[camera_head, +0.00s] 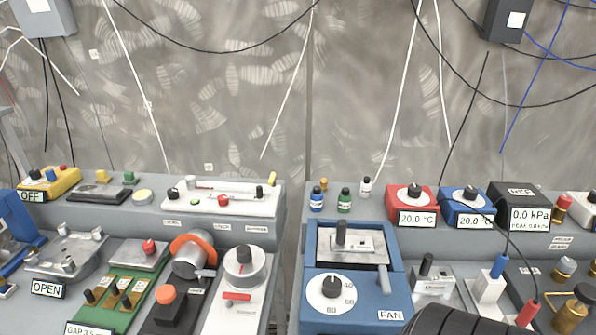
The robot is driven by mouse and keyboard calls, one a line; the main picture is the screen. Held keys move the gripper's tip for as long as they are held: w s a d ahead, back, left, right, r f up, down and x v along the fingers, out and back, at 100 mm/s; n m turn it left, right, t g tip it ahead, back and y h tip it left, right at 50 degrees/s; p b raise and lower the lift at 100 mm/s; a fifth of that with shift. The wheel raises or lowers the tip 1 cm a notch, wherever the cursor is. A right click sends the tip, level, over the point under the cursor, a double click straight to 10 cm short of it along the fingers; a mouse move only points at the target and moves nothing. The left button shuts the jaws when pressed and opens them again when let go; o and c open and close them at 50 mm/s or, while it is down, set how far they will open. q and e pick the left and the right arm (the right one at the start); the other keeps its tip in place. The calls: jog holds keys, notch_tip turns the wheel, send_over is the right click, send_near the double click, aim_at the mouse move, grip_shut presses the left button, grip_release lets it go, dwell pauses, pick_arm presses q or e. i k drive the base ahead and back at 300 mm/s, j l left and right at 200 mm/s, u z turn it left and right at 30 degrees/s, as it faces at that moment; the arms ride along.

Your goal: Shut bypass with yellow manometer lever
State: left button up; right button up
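A long white panel (225,205) with a thin reddish line along it, apparently the manometer, sits on the grey rear ledge left of centre. A small yellow lever (272,179) stands at its right rear end, slightly tilted. A short black post (259,192) is just in front of it. The panel also carries a red knob (222,201) and a small black knob at its left end. Small labels on the ledge below are too blurred to read surely. Neither gripper shows in the head view, and nothing touches the lever.
A white dial unit (243,268) and an orange-ringed cylinder stand in front of the panel. Small bottles (344,200) stand to its right. A dark ribbed shape covers the bottom edge right of centre. Cables hang along the wall.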

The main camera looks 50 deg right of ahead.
aim_at(272, 180)
jog(key=z, duration=1.45)
jog(key=k+l+z, duration=0.1)
jog(key=k+z, duration=0.2)
